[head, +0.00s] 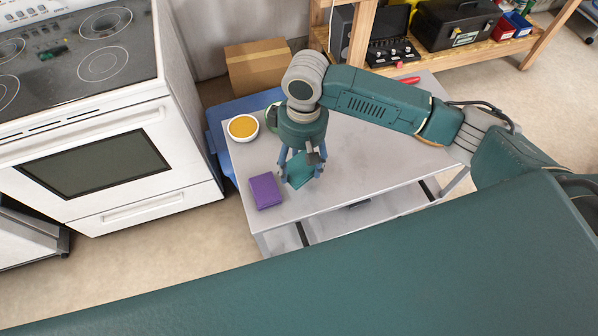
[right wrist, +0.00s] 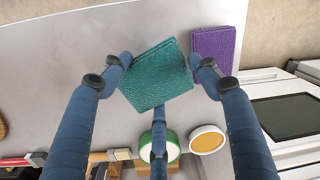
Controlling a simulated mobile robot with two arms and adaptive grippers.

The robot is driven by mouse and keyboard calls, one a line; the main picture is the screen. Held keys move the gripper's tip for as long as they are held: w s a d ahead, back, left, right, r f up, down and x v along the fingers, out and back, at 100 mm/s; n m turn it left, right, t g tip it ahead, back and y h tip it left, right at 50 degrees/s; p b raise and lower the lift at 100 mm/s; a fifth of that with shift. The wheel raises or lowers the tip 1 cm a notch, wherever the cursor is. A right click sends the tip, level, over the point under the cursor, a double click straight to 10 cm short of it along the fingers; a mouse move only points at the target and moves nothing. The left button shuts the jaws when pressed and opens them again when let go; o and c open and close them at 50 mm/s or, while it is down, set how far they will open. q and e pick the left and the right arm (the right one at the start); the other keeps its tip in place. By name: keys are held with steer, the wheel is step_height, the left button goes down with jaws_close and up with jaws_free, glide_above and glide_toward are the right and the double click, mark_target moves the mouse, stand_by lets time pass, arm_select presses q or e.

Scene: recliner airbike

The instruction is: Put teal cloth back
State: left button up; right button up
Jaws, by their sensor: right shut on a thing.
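The teal cloth (head: 298,173) is a folded square at the fingers of my right gripper (head: 301,176), over the small grey table. In the right wrist view the teal cloth (right wrist: 155,78) lies tilted between the blue fingers of my right gripper (right wrist: 160,78), which is shut on it. I cannot tell whether the cloth touches the tabletop. A folded purple cloth (head: 265,191) lies to its left near the table's front edge; it also shows in the right wrist view (right wrist: 213,48). My left gripper is out of view.
The table (head: 350,190) also holds a white bowl of orange content (head: 243,128), a green-rimmed round container (right wrist: 158,146) and a red-handled tool (head: 408,81). A white stove (head: 110,170) stands left, a cardboard box (head: 257,66) behind.

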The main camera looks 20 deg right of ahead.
mark_target(299, 176)
steer(key=shift+f, duration=0.7)
step_height(299, 176, down, 4)
steer(key=shift+r, duration=0.25)
steer(key=shift+f, duration=0.25)
steer(key=shift+s, duration=0.1)
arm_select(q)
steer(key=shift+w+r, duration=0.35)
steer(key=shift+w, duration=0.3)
arm_select(e)
steer(key=o, duration=1)
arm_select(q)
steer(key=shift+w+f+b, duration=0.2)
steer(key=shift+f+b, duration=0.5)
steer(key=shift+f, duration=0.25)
arm_select(e)
steer(key=r, duration=1.2)
steer(key=shift+w+d, duration=0.35)
